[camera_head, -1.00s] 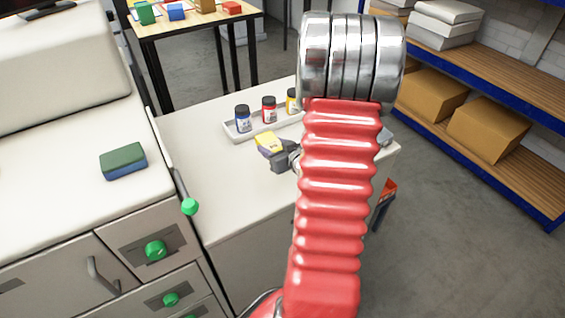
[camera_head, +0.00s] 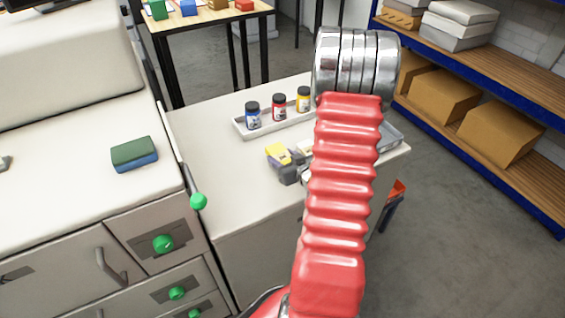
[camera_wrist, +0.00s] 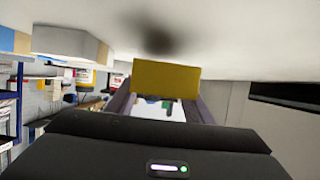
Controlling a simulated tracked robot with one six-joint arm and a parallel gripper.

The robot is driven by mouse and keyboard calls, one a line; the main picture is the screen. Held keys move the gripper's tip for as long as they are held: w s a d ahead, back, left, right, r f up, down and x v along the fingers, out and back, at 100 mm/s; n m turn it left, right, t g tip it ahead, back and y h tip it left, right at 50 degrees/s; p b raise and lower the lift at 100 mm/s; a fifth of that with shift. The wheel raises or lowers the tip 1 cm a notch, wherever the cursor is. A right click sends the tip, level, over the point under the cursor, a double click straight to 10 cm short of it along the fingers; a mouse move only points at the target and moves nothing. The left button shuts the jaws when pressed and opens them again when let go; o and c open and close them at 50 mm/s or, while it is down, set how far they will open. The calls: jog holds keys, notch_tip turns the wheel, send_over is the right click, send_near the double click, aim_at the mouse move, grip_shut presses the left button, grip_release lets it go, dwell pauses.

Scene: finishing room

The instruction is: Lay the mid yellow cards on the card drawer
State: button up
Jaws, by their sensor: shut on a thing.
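My gripper (camera_head: 284,164) is shut on the yellow cards (camera_head: 278,153), a small yellow block, at the white side table (camera_head: 222,185). I cannot tell from the head view whether the cards touch the table. In the wrist view the yellow cards (camera_wrist: 165,82) sit between the fingertips, a broad yellow face showing. I cannot tell which thing is the card drawer; the grey tray (camera_head: 392,138) at the table's right end is partly hidden by my red arm.
A shallow tray (camera_head: 243,131) with blue, red and yellow bottles stands behind the gripper. A green-and-blue sponge-like block (camera_head: 134,154) lies on the white machine at left, which has green knobs (camera_head: 163,243). Shelves with boxes (camera_head: 500,132) stand at right.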

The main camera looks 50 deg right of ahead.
jog(key=shift+f, duration=1.15)
jog(key=shift+f, duration=0.1)
jog(key=o, duration=1.2)
